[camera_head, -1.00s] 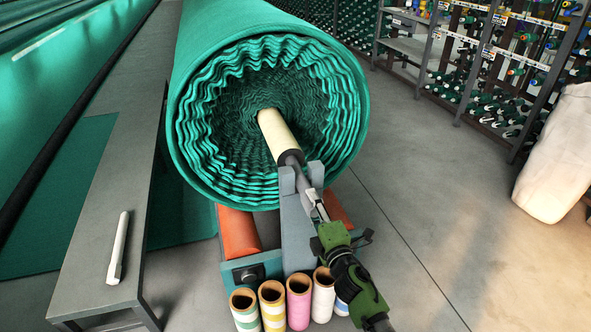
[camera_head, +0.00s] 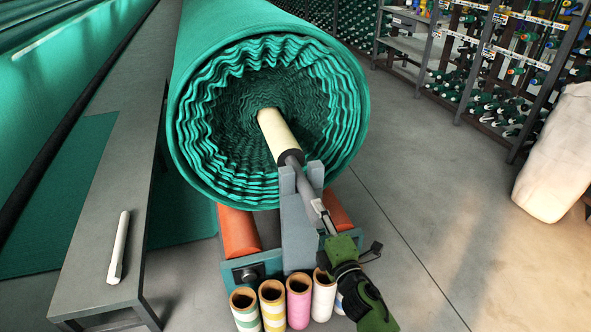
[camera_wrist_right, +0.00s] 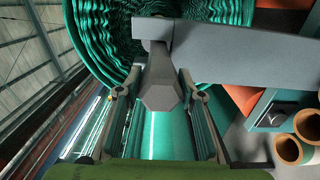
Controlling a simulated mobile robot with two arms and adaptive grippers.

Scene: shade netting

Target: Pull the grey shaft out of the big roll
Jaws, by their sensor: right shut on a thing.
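The big green roll (camera_head: 185,120) lies with its open, pleated end facing me. A cream core (camera_head: 277,133) sticks out of its middle, and the grey shaft (camera_head: 302,184) comes out of the core, slanting down over the notched top of a grey stand (camera_head: 298,235). My right gripper (camera_head: 323,214) is shut on the outer end of the shaft. In the right wrist view the shaft's faceted end (camera_wrist_right: 161,92) lies between the two fingers. How much shaft is inside the roll is hidden. My left gripper is not in view.
Orange rollers (camera_head: 237,232) flank the stand's base. Several coloured tubes (camera_head: 272,300) stand just below, close to my right arm. A grey bench (camera_head: 95,230) with a white bar (camera_head: 119,247) is at left.

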